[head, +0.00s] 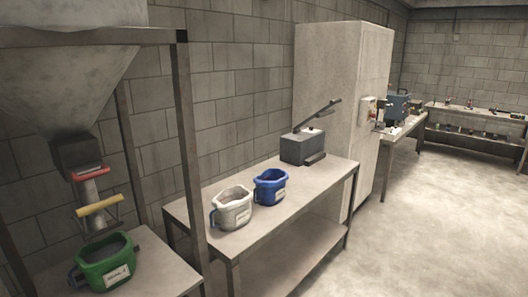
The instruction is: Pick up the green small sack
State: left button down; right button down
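The green small sack (104,262) stands upright on the low table under the hopper at the lower left of the head view. It is an open-topped, bucket-like container with a pale label on its front and dark contents inside. The yellow handle (98,206) of the hopper outlet is above it. Neither of my grippers shows in the head view.
A metal hopper frame post (187,160) rises right of the green sack. A middle table (290,205) holds a white sack (232,208), a blue sack (270,187) and a grey lever device (303,147). A tall cabinet (340,100) stands behind. The floor at right is clear.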

aim_at(107, 264)
jog(key=u, duration=0.4)
jog(key=i+l+u, duration=1)
jog(key=l+u, duration=0.3)
jog(key=l, duration=0.05)
